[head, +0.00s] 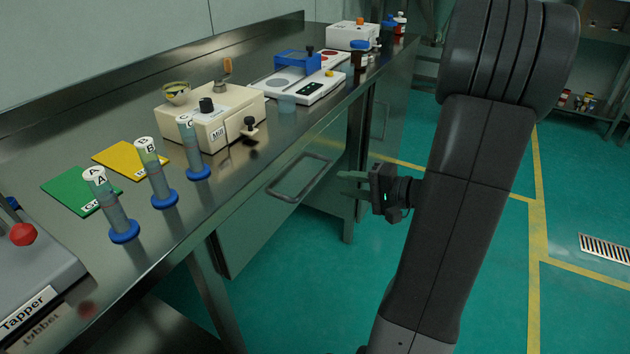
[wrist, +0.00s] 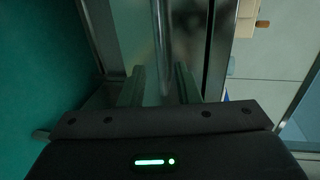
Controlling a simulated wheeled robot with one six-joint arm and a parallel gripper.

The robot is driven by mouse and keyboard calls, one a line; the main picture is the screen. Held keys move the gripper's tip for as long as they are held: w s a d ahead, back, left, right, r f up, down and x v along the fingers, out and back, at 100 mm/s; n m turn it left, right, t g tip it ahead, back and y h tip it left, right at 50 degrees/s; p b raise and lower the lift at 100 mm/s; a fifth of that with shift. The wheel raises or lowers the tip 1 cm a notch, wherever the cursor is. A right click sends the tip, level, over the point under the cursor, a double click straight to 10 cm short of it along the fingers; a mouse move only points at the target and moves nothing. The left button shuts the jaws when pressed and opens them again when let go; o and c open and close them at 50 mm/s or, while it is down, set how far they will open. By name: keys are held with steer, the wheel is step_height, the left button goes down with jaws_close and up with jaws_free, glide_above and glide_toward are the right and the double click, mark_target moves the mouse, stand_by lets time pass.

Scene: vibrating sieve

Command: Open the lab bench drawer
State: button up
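The lab bench drawer (head: 262,222) is a grey metal front under the bench top and looks flush with it. Its handle (head: 300,178) is a bar along the upper part of the front. My gripper (head: 343,184) is just right of the handle in the head view, its pale green fingers pointing at the drawer. In the wrist view my gripper (wrist: 161,75) has its two fingers apart, and the handle (wrist: 160,40) runs lengthwise in line with the gap between them. I cannot tell whether the fingertips reach past the bar. Nothing is gripped.
The bench top (head: 235,185) carries tubes, a cream mill (head: 225,115), a white scale (head: 300,88) and a grey tapper (head: 35,275) above the drawer. A bench leg (head: 215,295) stands left of the drawer. The green floor (head: 300,290) in front is clear.

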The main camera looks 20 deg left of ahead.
mark_target(315, 177)
steer(key=b+x, duration=0.1)
steer(key=x, duration=0.8)
steer(key=shift+a, duration=0.1)
jaws_close()
